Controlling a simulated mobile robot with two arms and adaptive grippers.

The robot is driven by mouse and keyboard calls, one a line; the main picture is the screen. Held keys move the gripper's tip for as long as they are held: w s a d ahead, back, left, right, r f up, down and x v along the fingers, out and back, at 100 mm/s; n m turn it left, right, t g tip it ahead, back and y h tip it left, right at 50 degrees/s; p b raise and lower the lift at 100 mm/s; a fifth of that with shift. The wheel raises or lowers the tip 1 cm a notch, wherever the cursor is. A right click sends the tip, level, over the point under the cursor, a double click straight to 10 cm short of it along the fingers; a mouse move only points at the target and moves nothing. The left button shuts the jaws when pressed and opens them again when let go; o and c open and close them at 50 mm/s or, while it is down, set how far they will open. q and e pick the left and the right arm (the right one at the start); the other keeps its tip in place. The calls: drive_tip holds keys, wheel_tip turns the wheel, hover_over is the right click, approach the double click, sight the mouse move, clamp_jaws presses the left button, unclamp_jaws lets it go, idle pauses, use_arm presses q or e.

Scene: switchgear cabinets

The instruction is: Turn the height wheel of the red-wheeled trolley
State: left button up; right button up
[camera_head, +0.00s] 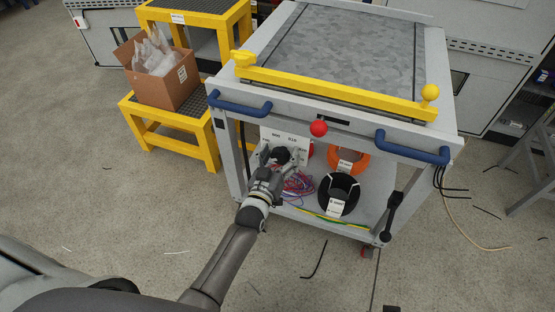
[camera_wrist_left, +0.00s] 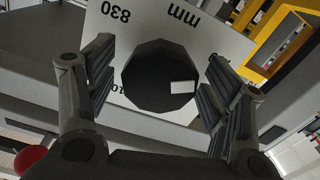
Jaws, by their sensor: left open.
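The trolley (camera_head: 285,78) is a grey cart with a yellow bar across its top and blue handles. My left gripper (camera_head: 275,165) is at the plate. In the wrist view the left gripper (camera_wrist_left: 158,85) is open, with a finger on either side of the wheel and gaps visible. In the head view the gripper partly hides the wheel.
A red ball knob (camera_head: 318,128) sits right of the plate. Orange (camera_head: 348,161) and black (camera_head: 339,194) cable coils lie on the lower shelf. Yellow steps (camera_head: 150,128) with a cardboard box (camera_head: 166,80) stand at left. The floor in front is clear except for wire scraps.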

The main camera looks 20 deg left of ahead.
use_arm(q)
drive_tip(key=s, duration=1.2)
drive_tip(key=shift+a, duration=0.2)
drive_tip(key=s+f+m+g, duration=0.3)
drive_tip(key=s+f+g, duration=0.55)
drive_tip(key=f, duration=0.45)
drive_tip(key=s+a+f+g+p, duration=0.2)
drive_tip(key=s+f+p, duration=0.2)
drive_tip(key=s, duration=0.6)
drive_tip(key=s+a+f+m+g+p, duration=0.1)
drive_tip(key=s+a+f+g+p, duration=0.1)
drive_tip(key=s+p, duration=0.6)
drive_tip(key=s+a+f+g+p, duration=0.2)
drive_tip(key=s+f+g+p, duration=0.2)
drive_tip(key=s, duration=0.9)
drive_tip(key=shift+f+m+y+p, duration=0.3)
drive_tip(key=shift+f+p, duration=0.5)
drive_tip(key=shift+p, duration=0.35)
use_arm(e)
drive_tip(key=s+d+f+g, duration=0.1)
drive_tip(key=s+f, duration=0.2)
drive_tip(key=s, duration=0.6)
drive_tip(key=s+d+f, duration=0.2)
drive_tip(key=s+f, duration=0.2)
drive_tip(key=s, duration=0.6)
drive_tip(key=shift+s+d+g, duration=0.15)
drive_tip(key=shift+s+g, duration=0.15)
drive_tip(key=shift+g, duration=0.1)
use_arm(q)
drive_tip(key=shift+g, duration=0.25)
